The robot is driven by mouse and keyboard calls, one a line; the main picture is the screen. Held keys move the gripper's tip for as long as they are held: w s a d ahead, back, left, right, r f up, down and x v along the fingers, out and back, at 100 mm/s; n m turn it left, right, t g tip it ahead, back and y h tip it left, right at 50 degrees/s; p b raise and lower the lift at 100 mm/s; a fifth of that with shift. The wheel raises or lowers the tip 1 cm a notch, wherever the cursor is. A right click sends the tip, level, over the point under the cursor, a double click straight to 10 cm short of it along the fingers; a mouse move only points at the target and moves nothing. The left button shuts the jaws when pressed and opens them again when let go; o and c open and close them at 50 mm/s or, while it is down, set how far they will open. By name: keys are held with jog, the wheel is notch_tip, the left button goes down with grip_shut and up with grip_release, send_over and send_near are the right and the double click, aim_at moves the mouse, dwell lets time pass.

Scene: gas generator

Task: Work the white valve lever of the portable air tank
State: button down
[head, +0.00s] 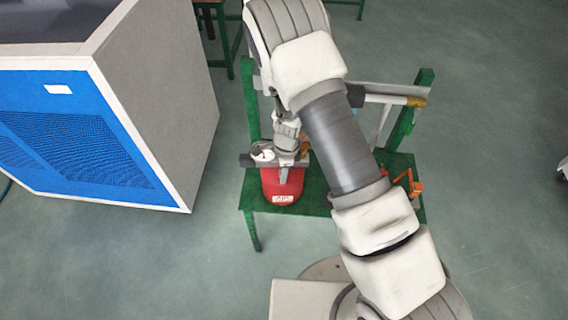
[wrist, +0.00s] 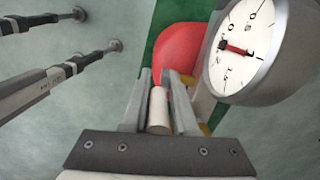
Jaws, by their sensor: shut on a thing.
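The portable air tank (head: 282,187) is red and stands on a green table, below my gripper in the head view. Its red body also shows in the wrist view (wrist: 182,52), behind the fingers. The white valve lever (wrist: 158,108) is a pale rounded bar between my gripper's fingers in the wrist view. My gripper (wrist: 161,100) is shut on it. In the head view my gripper (head: 283,172) is small and reaches down in front of the tank's top. A round gauge (wrist: 238,48) with a white dial and red needle sits right of the fingers. The valve body is mostly hidden.
The green table (head: 315,198) has uprights and a rail behind my arm. Orange parts (head: 414,187) lie at its right end. A large blue and grey machine (head: 95,135) stands to the left.

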jog(key=shift+s+a+f+h+p, duration=0.15)
jog(key=shift+h+p, duration=0.35)
jog(key=shift+p, duration=0.45)
jog(key=c, duration=0.8)
grip_release()
jog(key=shift+o, duration=0.2)
jog(key=shift+w+r, duration=0.2)
jog(key=shift+r, duration=0.35)
notch_tip(320, 180, up, 17)
jog(key=shift+f, duration=0.2)
jog(key=shift+a, duration=0.1)
